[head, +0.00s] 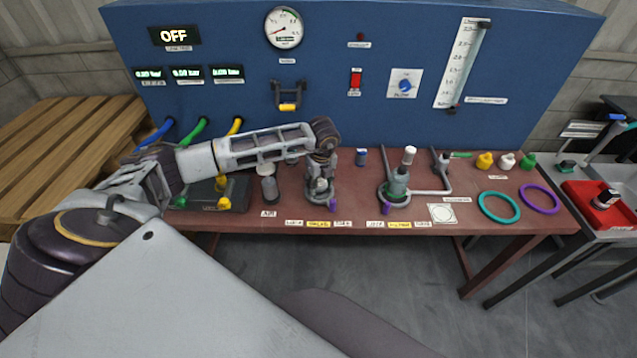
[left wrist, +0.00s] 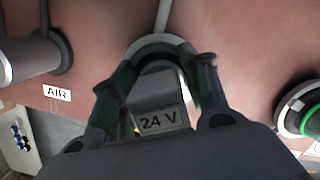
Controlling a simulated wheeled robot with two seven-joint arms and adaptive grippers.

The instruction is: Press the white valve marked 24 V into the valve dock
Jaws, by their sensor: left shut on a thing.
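My left gripper (head: 319,177) points down over a grey round fixture (head: 318,199) with a purple lever on the bench, which looks like the valve dock. In the left wrist view the gripper (left wrist: 160,100) is shut on the valve (left wrist: 155,92), a pale, shaded block whose label reads 24 V. The fingers lie on both sides of it. A grey curved rim of the fixture (left wrist: 162,42) shows just beyond the valve. The fingers hide the valve's lower end, so I cannot tell how deep it sits. My right gripper is not in view.
A grey cylinder (head: 268,184) stands left of the fixture, near the AIR label. A second round fixture (head: 395,194) with a bottle-like part stands to the right. Teal (head: 499,207) and purple (head: 540,199) rings lie farther right. The blue panel (head: 220,105) rises behind.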

